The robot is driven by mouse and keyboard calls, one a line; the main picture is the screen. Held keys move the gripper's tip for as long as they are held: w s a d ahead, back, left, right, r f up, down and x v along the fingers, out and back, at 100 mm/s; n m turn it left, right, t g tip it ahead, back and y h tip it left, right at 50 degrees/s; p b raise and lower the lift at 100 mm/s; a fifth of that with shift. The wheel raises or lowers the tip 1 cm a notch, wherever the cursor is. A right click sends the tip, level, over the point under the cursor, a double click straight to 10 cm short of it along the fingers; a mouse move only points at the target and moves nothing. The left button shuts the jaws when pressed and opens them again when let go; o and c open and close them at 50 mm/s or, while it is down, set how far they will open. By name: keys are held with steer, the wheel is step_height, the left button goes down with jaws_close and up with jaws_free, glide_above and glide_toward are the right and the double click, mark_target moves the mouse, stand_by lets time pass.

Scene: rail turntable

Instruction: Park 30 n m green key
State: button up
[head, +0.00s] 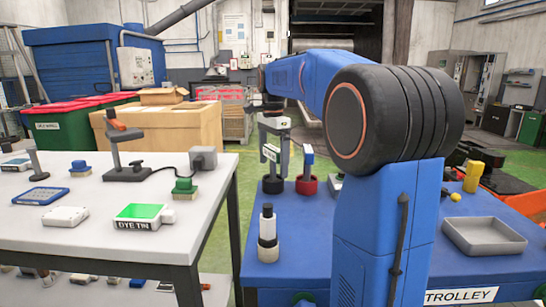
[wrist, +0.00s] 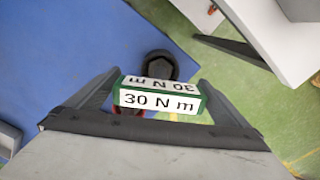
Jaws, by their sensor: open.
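The green 30 N m key (wrist: 161,92) shows in the wrist view with white labels on two faces of its head. It lies between the spread fingers of my gripper (wrist: 160,82), close to both; I cannot tell whether they touch it. In the head view my gripper (head: 275,148) points down over the trolley (head: 335,215), with the white label of the key (head: 270,153) between its fingers. A black round holder (head: 272,185) is directly below; whether the key's lower end sits in it is unclear. It also shows in the wrist view (wrist: 159,64).
A red holder (head: 306,187) with a blue-headed key (head: 308,156) stands just right of the black one. A white-and-black bottle-like item (head: 267,226) stands nearer. A grey tray (head: 484,236) lies at right. The white table (head: 90,232) at left carries several items.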

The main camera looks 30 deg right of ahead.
step_height(320, 180, up, 17)
steer(key=shift+r, duration=0.2)
stand_by(0.4)
stand_by(1.2)
